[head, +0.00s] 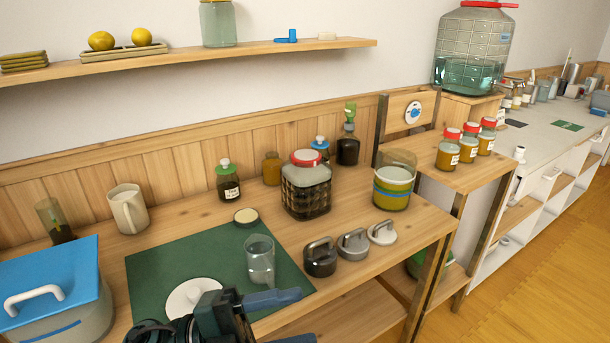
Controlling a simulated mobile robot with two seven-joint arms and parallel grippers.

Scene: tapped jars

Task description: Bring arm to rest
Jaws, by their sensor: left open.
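My left gripper (306,317) is at the bottom of the head view, over the front edge of the green mat (150,270). Its dark blue fingers point right and stand apart, with nothing seen between them. One finger is cut by the lower picture edge. A clear glass (260,262) stands upright on the mat behind the gripper. A white round lid (192,299) lies on the mat just left of it, partly hidden by my gripper. My right gripper does not show.
A blue-lidded box (50,275) stands at left. A side stand (465,175) holds small red-capped jars. Open floor (560,260) lies at right.

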